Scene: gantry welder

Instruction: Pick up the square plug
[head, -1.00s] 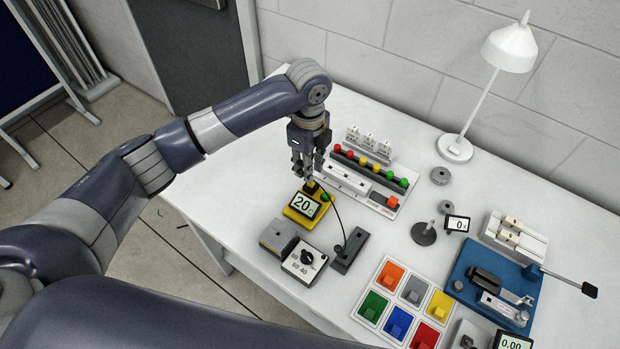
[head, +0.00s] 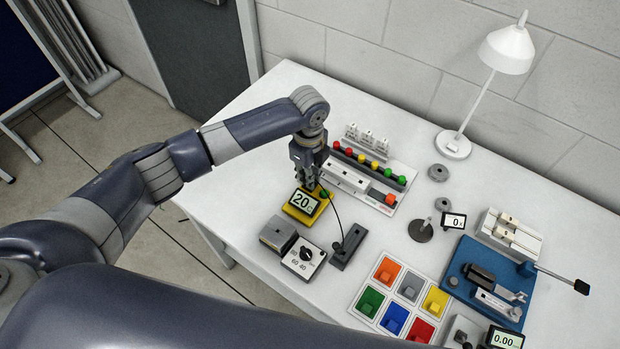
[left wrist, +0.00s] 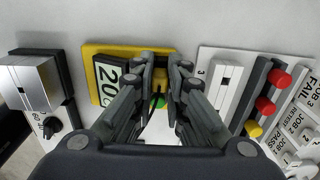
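A yellow meter (head: 301,208) with a display reading 20 sits on the white bench; it also shows in the left wrist view (left wrist: 94,88). A green spot (left wrist: 159,100) shows at it, between my fingers, and a thin black cable (head: 337,216) runs from there to a dark holder. A plug at the cable's meter end is mostly hidden by my fingers; I cannot make out its square shape. My left gripper (head: 309,184) points down just over the meter's back edge. In the left wrist view its fingers (left wrist: 162,80) are apart. My right gripper is not in view.
A panel with coloured knobs (head: 378,170) stands close right of my left gripper. A dark holder (head: 349,246) and a dial box (head: 304,259) lie in front. A tray of coloured squares (head: 388,319), a blue fixture (head: 459,288) and a lamp (head: 453,145) are further right.

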